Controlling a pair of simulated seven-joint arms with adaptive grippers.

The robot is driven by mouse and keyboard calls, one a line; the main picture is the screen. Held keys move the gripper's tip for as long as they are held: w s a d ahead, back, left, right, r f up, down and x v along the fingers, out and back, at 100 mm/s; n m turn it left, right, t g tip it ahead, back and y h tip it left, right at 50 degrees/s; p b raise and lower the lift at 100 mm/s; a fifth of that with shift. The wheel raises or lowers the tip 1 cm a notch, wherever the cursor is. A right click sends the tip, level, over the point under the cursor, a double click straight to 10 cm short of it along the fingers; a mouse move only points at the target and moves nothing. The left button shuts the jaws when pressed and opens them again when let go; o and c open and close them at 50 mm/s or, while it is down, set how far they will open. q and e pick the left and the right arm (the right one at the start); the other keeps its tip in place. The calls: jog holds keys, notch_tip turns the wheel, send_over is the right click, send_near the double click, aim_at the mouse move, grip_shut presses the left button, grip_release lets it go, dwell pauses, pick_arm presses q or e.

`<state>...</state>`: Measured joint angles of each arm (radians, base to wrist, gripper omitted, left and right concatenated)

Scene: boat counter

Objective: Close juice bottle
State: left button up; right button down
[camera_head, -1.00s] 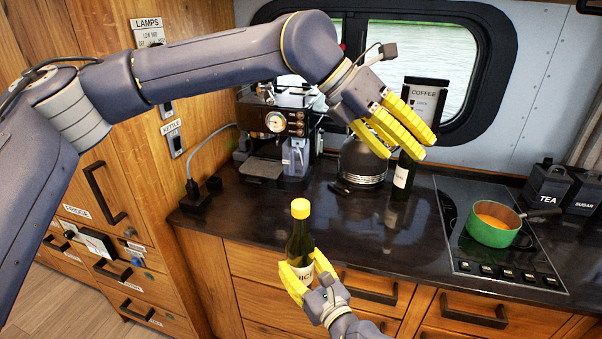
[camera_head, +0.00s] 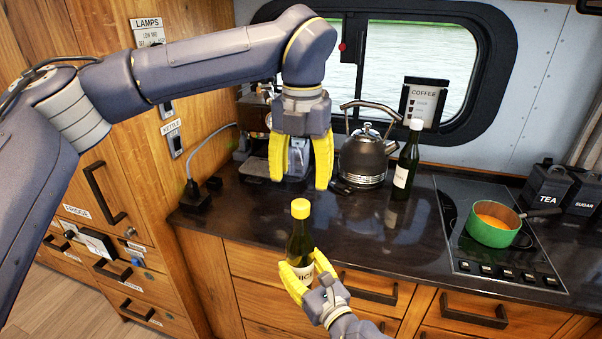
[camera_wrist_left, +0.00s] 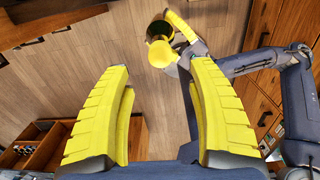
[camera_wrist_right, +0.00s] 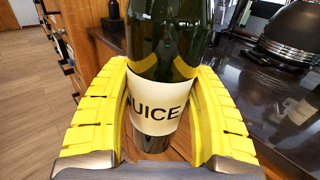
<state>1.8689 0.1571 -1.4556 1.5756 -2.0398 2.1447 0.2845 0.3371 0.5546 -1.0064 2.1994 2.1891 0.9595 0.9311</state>
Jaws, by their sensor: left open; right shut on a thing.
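The juice bottle (camera_head: 301,242) is dark green glass, upright in front of the counter edge, with a yellow cap (camera_head: 300,209) on top. How tightly the cap sits cannot be told. My right gripper (camera_head: 301,262) is shut on the bottle's lower body. The right wrist view shows its yellow fingers on both sides of the cream JUICE label (camera_wrist_right: 160,110). My left gripper (camera_head: 300,182) is open and empty, fingers pointing down, appearing just above the cap in the head view. In the left wrist view the cap (camera_wrist_left: 160,54) shows beyond the open fingers.
A dark counter (camera_head: 250,215) lies behind the bottle. On it stand a kettle (camera_head: 364,158), a second bottle with a white cap (camera_head: 406,165), a coffee machine, and a green pot (camera_head: 493,232) on the hob. Wooden drawers are below.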

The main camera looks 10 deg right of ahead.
aim_at(301, 203)
dwell(0.5)
pick_arm(q)
jog(key=shift+f, duration=4)
jog(key=shift+c, duration=0.3)
grip_shut()
jog(key=shift+c, duration=0.4)
grip_release()
jog(key=shift+r, duration=0.1)
notch_tip(301, 203, up, 12)
jog(key=shift+s, duration=0.1)
